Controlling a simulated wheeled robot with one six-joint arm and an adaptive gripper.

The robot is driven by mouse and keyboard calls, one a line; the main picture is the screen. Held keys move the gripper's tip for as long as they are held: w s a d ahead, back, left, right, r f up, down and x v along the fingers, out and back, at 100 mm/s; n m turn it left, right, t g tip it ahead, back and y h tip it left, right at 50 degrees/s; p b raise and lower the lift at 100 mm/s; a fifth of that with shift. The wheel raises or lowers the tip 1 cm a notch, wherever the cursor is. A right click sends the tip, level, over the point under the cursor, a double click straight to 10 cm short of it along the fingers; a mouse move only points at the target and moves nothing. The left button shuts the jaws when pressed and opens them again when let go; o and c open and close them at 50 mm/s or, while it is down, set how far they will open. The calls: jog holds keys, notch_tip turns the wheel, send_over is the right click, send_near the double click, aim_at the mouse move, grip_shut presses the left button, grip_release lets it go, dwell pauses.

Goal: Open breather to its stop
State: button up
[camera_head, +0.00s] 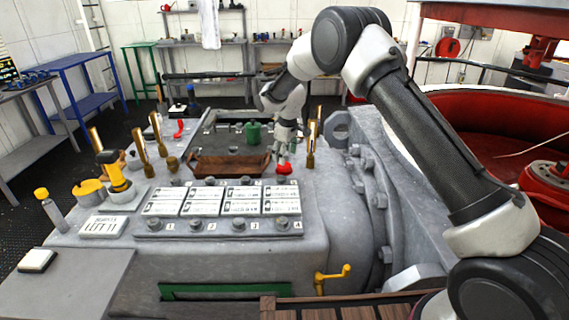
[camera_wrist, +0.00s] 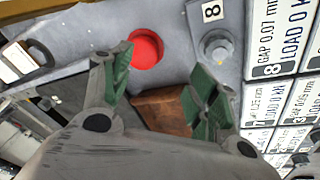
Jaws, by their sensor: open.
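No readable label names the breather, so I cannot tell for sure which part it is. A round red knob (camera_head: 285,168) stands on the grey machine housing (camera_head: 240,262), behind the label plates. It also shows in the wrist view as a smooth red disc (camera_wrist: 146,48), beyond my fingertips and a little left of centre. My gripper (camera_head: 285,150) points down just above the knob. In the wrist view its green-padded fingers (camera_wrist: 163,88) are spread with nothing held between them. I see no clear contact with the knob.
A rust-brown tray (camera_head: 205,171) lies close left of my gripper, with a green canister (camera_head: 252,132) behind it. Brass handles (camera_head: 311,145) stand nearby. Bolts and white label plates (camera_head: 240,199) lie in front. A yellow crank (camera_head: 333,273) is at the housing's front.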

aim_at(284, 167)
jog(key=w+f+m, duration=0.1)
jog(key=f+m, duration=0.1)
jog(key=m, duration=0.1)
jog(key=w+f+m+t, duration=0.1)
jog(key=w+f+m, duration=0.1)
jog(key=f+m, duration=0.1)
jog(key=w+f+m+t, duration=0.1)
jog(key=f+m, duration=0.2)
jog(key=shift+w, duration=0.4)
jog(key=c, duration=0.7)
